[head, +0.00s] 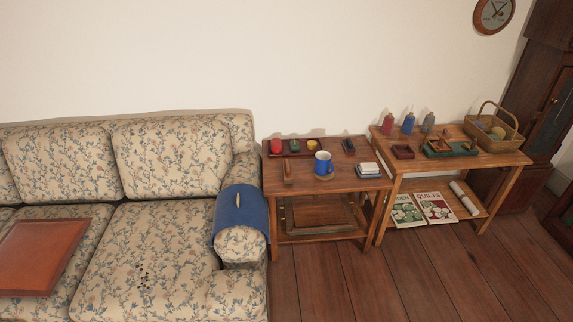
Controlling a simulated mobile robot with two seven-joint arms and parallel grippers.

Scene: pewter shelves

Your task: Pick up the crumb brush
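Neither of my grippers shows in the head view. I cannot tell for sure which thing is the crumb brush. A small brown elongated object (288,171), perhaps the brush, lies near the left edge of the nearer wooden side table (327,187). A small dark object (348,145) at that table's back right is too small to make out. Dark crumbs (143,275) are scattered on the floral sofa's seat (160,235).
The nearer table also holds a dark tray (271,154) with small items, a blue mug (323,162) and a white-and-blue stack (368,169). Blue cloth (228,212) covers the sofa arm. A second table (405,164) bears bottles and a basket (491,127). Floor in front is clear.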

